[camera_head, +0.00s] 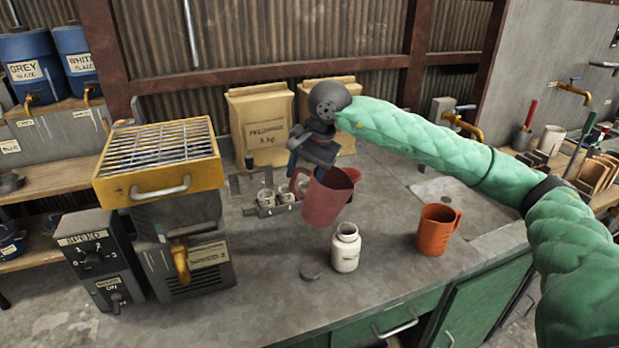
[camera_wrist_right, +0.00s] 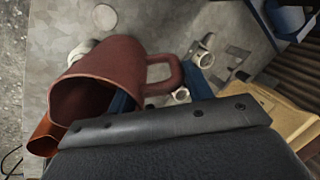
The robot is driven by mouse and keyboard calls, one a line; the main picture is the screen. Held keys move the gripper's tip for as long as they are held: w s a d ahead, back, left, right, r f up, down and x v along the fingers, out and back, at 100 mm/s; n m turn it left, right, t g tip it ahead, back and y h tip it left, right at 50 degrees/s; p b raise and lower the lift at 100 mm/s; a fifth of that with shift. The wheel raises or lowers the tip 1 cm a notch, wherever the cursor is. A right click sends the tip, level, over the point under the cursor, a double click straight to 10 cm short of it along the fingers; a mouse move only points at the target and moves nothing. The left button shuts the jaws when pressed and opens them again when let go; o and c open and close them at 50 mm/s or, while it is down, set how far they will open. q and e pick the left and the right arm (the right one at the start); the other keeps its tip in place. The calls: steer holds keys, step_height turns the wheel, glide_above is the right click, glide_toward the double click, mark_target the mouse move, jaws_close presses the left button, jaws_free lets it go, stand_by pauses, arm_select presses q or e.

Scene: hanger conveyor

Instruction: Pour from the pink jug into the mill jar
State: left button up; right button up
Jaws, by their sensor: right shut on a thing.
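The pink jug (camera_head: 324,203) hangs in the air above the bench, tilted, with its handle at its left. It also shows in the right wrist view (camera_wrist_right: 112,72), where its dark mouth faces lower left. My right gripper (camera_head: 297,163) is shut on the jug at its handle side; its fingers are partly hidden. The mill jar (camera_head: 345,251) is a small white open jar standing upright on the bench, below and slightly right of the jug. In the wrist view the jug partly hides the jar (camera_wrist_right: 80,50). I cannot see the jug's contents. My left gripper is out of view.
A round grey lid (camera_head: 310,271) lies left of the jar. An orange jug (camera_head: 437,230) stands to the right. A yellow-topped machine (camera_head: 160,165) is at the left.

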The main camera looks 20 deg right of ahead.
steer(key=shift+r+t, duration=0.25)
steer(key=shift+t, duration=0.05)
steer(key=shift+r+y, duration=0.1)
steer(key=shift+y, duration=0.2)
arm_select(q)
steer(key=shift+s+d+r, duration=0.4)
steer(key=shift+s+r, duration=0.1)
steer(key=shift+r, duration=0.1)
arm_select(e)
steer(key=shift+w, duration=0.1)
arm_select(q)
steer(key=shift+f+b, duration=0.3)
steer(key=shift+b, duration=0.2)
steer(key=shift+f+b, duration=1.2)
arm_select(e)
steer(key=shift+r+t+y, duration=0.25)
steer(key=shift+t+y, duration=0.15)
steer(key=shift+t, duration=0.1)
arm_select(q)
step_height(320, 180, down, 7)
steer(key=b, duration=0.6)
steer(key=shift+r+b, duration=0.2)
steer(key=shift+b, duration=0.1)
arm_select(e)
steer(key=shift+s+d+r+t+y, duration=0.3)
steer(key=shift+s+r+t+y, duration=0.1)
steer(key=shift+t+y, duration=0.45)
stand_by(0.3)
